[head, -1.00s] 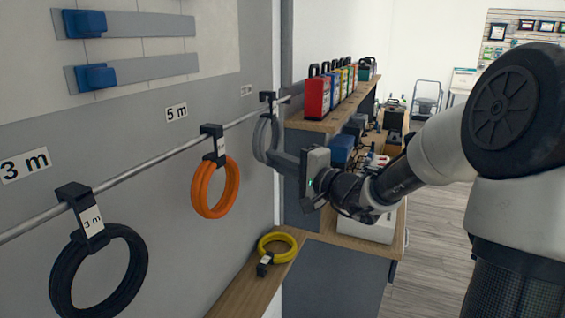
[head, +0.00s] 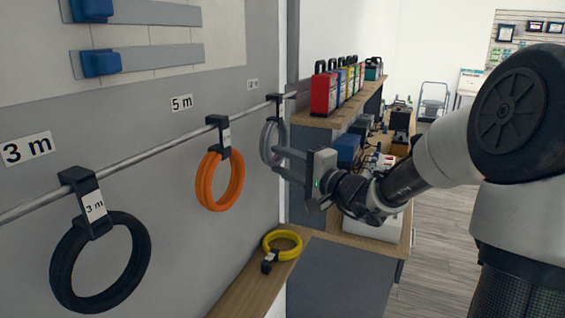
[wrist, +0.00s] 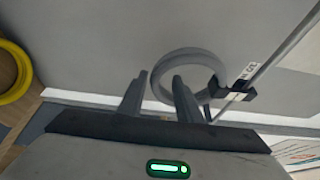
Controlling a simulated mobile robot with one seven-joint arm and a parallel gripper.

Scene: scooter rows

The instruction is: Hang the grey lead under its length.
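The grey lead (head: 269,140) is a coil hanging from a black hook (head: 275,98) on the rail, below the farthest wall label (head: 253,84), which is too small to read. The coil also shows in the wrist view (wrist: 188,55), with its hook (wrist: 235,92) at the rail. My gripper (head: 277,160) is at the coil's near right side, fingers pointing to the wall. In the wrist view my gripper (wrist: 160,80) has its fingers apart with a clear gap. The right finger overlaps the coil in the picture; I cannot tell whether it touches.
An orange coil (head: 202,180) hangs by the 5 m label (head: 181,103). A black coil (head: 57,275) hangs by the 3 m label (head: 27,149). A yellow coil (head: 283,254) lies on the wooden ledge (head: 243,294) below. A shelf with coloured cases (head: 325,94) stands behind my arm.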

